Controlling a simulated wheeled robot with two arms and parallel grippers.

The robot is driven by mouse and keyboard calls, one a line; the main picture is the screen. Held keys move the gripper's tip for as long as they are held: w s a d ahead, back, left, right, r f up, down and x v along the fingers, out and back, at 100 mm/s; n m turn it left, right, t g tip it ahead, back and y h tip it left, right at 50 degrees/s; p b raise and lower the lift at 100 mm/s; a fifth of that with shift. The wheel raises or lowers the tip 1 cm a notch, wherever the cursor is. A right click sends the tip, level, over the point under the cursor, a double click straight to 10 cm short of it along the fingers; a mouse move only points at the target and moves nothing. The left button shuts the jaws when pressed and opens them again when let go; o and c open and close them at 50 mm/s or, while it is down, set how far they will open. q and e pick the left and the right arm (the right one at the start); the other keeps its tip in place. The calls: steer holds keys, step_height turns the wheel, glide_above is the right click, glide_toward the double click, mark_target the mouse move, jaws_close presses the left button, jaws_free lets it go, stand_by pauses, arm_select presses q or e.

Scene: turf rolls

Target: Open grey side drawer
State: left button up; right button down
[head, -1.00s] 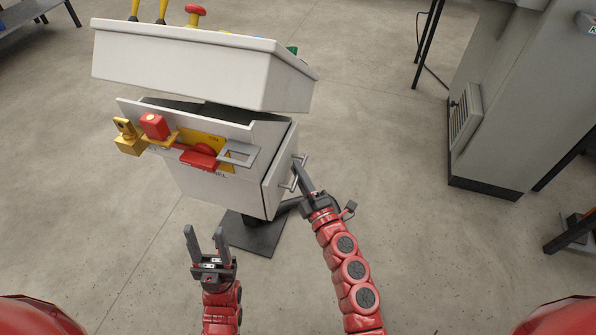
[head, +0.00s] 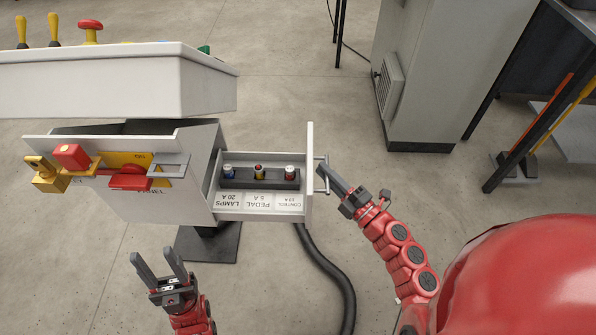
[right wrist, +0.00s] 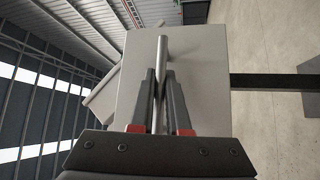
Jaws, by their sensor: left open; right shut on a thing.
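The grey side drawer (head: 309,175) is pulled out to the right from the side of the grey control console (head: 120,82). Inside are several fuses in a dark holder (head: 258,182) above labels reading LAMPS, PEDAL and CONTROL. My right gripper (head: 325,174) is shut on the drawer's bar handle (head: 317,158). In the right wrist view, the fingers (right wrist: 160,88) close around the handle (right wrist: 162,60) in front of the drawer's flat face (right wrist: 195,75). My left gripper (head: 158,263) is open and empty, below the console and apart from it.
A red padlock (head: 72,157), a yellow padlock (head: 48,178) and a red latch (head: 130,178) are on the console front. A black cable (head: 335,275) hangs below the drawer. A grey cabinet (head: 425,75) stands at back right. Floor between is clear.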

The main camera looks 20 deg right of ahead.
steer(key=shift+s+d, duration=0.25)
steer(key=shift+d, duration=0.55)
steer(key=shift+s+d, duration=0.3)
steer(key=shift+d, duration=0.5)
steer(key=shift+s+d, duration=0.25)
steer(key=shift+d, duration=0.55)
steer(key=c, duration=0.9)
jaws_free()
steer(key=p+v, duration=0.1)
steer(key=v, duration=1.6)
steer(key=shift+s+d, duration=0.2)
